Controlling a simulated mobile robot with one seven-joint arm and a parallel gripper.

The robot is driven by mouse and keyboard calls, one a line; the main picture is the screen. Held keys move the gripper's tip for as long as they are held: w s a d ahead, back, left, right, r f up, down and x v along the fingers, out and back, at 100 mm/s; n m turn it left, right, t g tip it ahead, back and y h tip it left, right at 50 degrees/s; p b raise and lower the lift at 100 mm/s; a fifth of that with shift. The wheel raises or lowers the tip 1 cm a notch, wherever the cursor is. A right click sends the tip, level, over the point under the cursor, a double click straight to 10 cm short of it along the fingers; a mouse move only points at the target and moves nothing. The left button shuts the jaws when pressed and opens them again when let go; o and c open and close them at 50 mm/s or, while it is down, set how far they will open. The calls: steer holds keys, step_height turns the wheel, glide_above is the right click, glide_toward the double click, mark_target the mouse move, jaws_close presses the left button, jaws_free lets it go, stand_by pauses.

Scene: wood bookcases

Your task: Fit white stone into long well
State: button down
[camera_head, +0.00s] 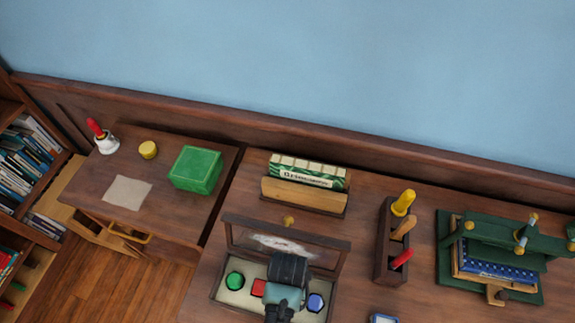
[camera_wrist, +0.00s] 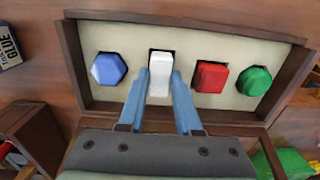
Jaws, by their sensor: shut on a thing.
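The white stone (camera_wrist: 161,68) is a long upright block in the wrist view, between the two blue fingers of my gripper (camera_wrist: 161,78). The gripper is shut on it. The stone stands in line with the other stones over the cream panel (camera_wrist: 130,40) of the wooden box (camera_wrist: 190,22). In the head view my gripper (camera_head: 283,305) covers the white stone.
The box's lid (camera_head: 285,240) stands open at the back. A wooden tool rack (camera_head: 385,245) and a green press (camera_head: 445,285) stand to the right, a card holder (camera_head: 300,195) behind.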

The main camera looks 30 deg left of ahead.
steer(key=shift+f, duration=0.2)
steer(key=shift+f, duration=0.1)
steer(key=c, duration=0.6)
jaws_free()
